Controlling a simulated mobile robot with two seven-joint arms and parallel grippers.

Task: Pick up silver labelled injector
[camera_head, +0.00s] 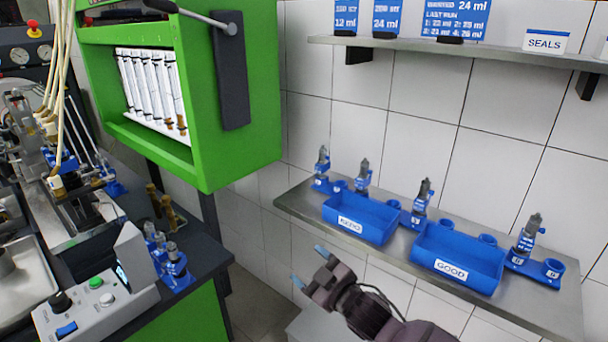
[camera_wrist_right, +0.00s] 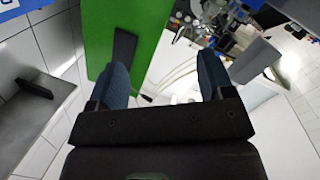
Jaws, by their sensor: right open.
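Several grey-silver injectors stand upright in blue holders on the metal wall shelf. In the head view they are at far left (camera_head: 322,160), beside it (camera_head: 363,175), between the trays (camera_head: 421,193) and at the right end (camera_head: 528,232). The holders carry small white labels, too small to read. More injectors (camera_head: 172,252) stand in a blue rack on the dark bench. I cannot tell which one is the silver labelled injector. My right gripper (camera_head: 309,266) is open and empty, in front of and below the shelf's left part. It also shows in the right wrist view (camera_wrist_right: 163,65). My left gripper is out of view.
Two blue trays, marked RENO or similar (camera_head: 350,226) and GOOD (camera_head: 451,269), sit on the metal shelf (camera_head: 296,202). A green cabinet (camera_head: 258,150) hangs left of my gripper. A control box (camera_head: 98,310) stands on the bench. An upper shelf (camera_head: 490,53) holds signs.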

